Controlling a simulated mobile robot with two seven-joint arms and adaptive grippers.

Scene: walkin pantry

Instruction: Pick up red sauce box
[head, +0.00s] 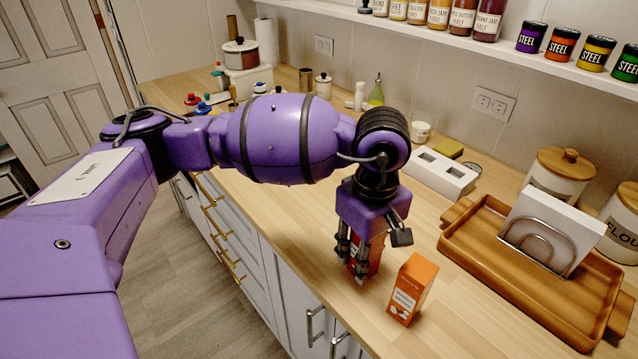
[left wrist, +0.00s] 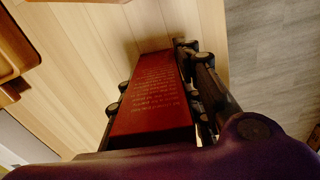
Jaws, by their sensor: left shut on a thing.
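The red sauce box (head: 375,254) is upright at the counter's front part in the head view, partly hidden by my left gripper (head: 361,262). My left gripper points down and is shut on the box, with fingers on both sides of it. In the left wrist view the dark red box (left wrist: 152,95) with small printed text fills the space between the fingers of my left gripper (left wrist: 158,88). I cannot tell whether the box touches the counter. My right gripper is not in view.
An orange box (head: 411,289) stands close to the right of the gripper on the wooden counter (head: 300,220). A wooden tray (head: 470,252) with a metal napkin holder (head: 540,240) lies further right. A white block with openings (head: 440,175) stands behind. The counter's front edge is close by.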

